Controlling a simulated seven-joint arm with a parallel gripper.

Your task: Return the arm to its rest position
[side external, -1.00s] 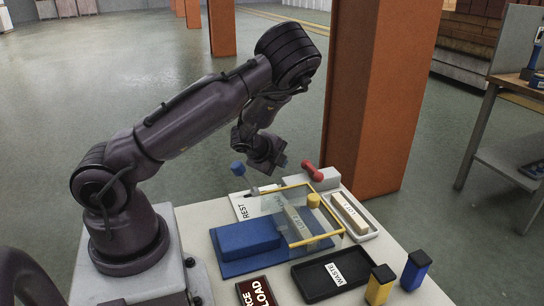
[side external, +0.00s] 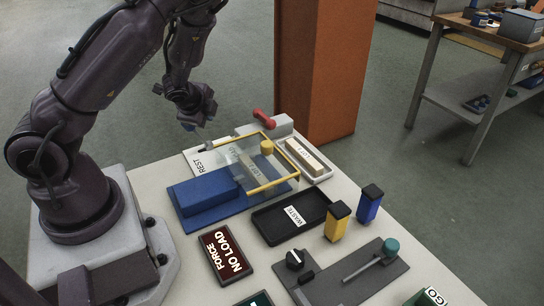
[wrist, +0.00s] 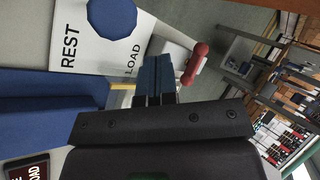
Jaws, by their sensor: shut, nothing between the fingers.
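My gripper (side external: 209,107) is shut and empty, raised above the far left part of the table. In the wrist view its blue fingers (wrist: 154,80) lie together with nothing between them. Just left of it in the side view is a lever with a blue knob (side external: 187,126), standing over a white plate (side external: 201,162) marked REST and LOAD. The knob also shows in the wrist view (wrist: 112,18), apart from the fingers. The lever leans towards the REST side.
A clear yellow-edged guard (side external: 272,187) stands by a blue block (side external: 205,190). A red handle (side external: 263,118), a white tray (side external: 325,176), a black WASTE tray (side external: 262,224), yellow (side external: 337,222) and blue (side external: 369,204) posts and a NO LOAD sign (side external: 226,252) crowd the table. An orange column (side external: 330,70) stands behind.

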